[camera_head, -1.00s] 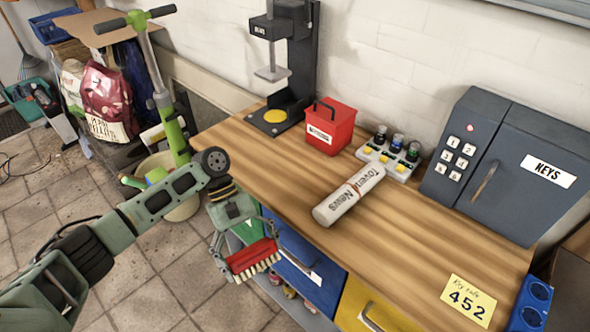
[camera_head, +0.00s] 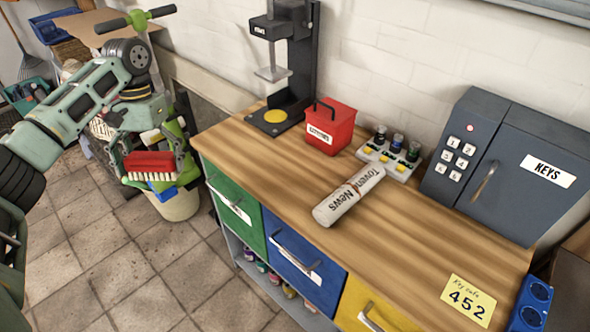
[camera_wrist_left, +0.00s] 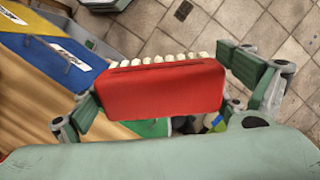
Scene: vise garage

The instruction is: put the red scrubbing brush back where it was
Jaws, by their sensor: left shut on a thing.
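The red scrubbing brush (camera_head: 152,163) has a red back and pale bristles that point down in the head view. My left gripper (camera_head: 150,150) is shut on it and holds it in the air, left of the workbench. In the left wrist view the brush (camera_wrist_left: 163,90) sits between the two fingers, with its bristles at the upper edge. In the head view the brush is in front of a cream bucket (camera_head: 178,204) on the floor, which holds blue and green things and is partly hidden. My right gripper is not in view.
The wooden workbench (camera_head: 270,165) carries a rolled newspaper (camera_head: 348,196), a red box (camera_head: 330,128), a button panel and a grey key safe (camera_head: 500,165). Green, blue and yellow drawers (camera_head: 232,205) are below. A green scooter stands behind my left arm. Floor in front is clear.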

